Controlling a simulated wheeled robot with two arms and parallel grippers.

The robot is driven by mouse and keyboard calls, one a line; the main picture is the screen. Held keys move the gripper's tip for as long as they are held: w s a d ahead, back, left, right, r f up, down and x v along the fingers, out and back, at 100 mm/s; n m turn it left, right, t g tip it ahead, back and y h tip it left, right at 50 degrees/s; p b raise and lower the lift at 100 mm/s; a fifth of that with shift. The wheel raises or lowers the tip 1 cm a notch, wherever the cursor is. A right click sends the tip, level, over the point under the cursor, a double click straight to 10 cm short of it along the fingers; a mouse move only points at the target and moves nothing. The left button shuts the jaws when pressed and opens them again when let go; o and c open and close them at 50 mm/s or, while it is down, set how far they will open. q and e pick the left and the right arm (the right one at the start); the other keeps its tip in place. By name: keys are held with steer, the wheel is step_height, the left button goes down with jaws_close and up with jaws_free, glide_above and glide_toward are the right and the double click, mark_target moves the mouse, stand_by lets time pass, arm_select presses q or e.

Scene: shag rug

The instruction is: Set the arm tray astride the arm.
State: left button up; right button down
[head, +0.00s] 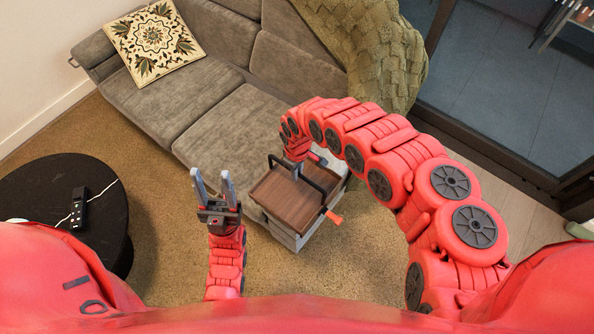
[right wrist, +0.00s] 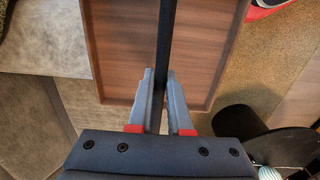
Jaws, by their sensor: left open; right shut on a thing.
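The arm tray (head: 272,190) is a brown wooden tray with raised edges and black bar handles. It is over the near end of the sofa's grey arm (head: 290,236), which shows below its front edge. I cannot tell whether it touches the arm. My right gripper (head: 297,172) is shut on a black handle bar of the tray. In the right wrist view (right wrist: 160,78) the bar runs between its fingers, with the tray's brown floor (right wrist: 205,50) behind. My left gripper (head: 213,180) is open and empty, left of the tray, fingers pointing up.
The grey sofa (head: 165,100) carries a patterned cushion (head: 153,42) and a green knitted throw (head: 375,50). An orange piece (head: 333,217) sticks out at the tray's right. Carpet (head: 165,245) is clear between table and sofa.

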steer(key=shift+f+b, duration=0.5)
steer(key=shift+f, duration=0.1)
stand_by(0.5)
steer(key=c, duration=0.8)
jaws_free()
steer(key=shift+o, duration=0.2)
step_height(320, 180, up, 18)
steer(key=p, duration=0.3)
steer(key=shift+f+p, duration=0.15)
steer(key=shift+p, duration=0.2)
